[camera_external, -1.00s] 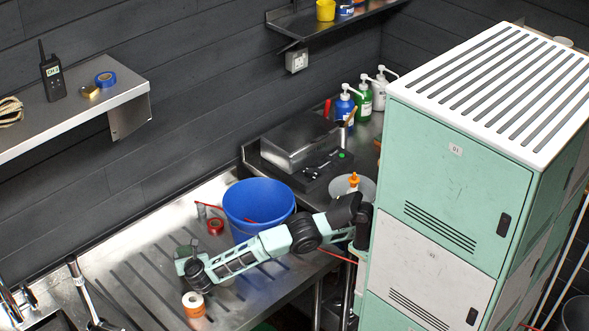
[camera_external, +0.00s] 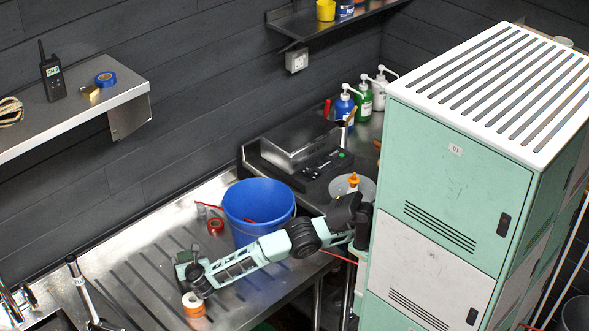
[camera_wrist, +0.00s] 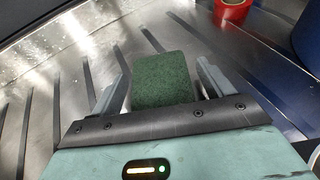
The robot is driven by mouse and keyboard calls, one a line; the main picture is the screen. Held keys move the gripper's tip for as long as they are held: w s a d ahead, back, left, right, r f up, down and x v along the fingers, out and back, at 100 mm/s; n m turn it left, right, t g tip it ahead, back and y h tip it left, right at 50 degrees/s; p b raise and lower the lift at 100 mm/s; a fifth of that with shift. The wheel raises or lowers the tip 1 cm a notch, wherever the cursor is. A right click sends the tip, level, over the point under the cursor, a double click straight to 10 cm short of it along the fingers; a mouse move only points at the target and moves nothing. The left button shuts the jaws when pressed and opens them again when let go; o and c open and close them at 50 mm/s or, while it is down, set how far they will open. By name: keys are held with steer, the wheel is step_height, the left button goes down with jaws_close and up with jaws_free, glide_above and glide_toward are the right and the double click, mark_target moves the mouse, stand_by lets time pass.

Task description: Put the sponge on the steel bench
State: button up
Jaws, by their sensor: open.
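The sponge (camera_wrist: 163,82), a dark green rough block, shows between the two fingers of my gripper (camera_wrist: 158,85) in the wrist view. The fingers are open, with a gap on each side of the sponge. In the external view my gripper (camera_external: 185,262) is low over the grooved part of the steel bench (camera_external: 130,240). My arm and gripper largely hide the sponge there. I cannot tell whether its underside touches the steel.
A blue bucket (camera_external: 258,205) and a red tape roll (camera_external: 216,226) stand behind my arm. A faucet (camera_external: 14,302) is at the lower left. The grooved steel left of my gripper is clear.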

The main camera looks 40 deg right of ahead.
steer(key=shift+s+a+r, duration=0.2)
steer(key=shift+s, duration=0.1)
steer(key=v, duration=0.2)
steer(key=b+v, duration=0.1)
steer(key=v, duration=0.1)
steer(key=shift+s+r, duration=0.25)
steer(key=shift+r, duration=0.1)
step_height(320, 180, up, 6)
steer(key=shift+w+f+b, duration=0.1)
steer(key=shift+f+b, duration=0.15)
steer(key=shift+b, duration=0.05)
steer(key=shift+o, duration=0.6)
steer(key=shift+r, duration=0.45)
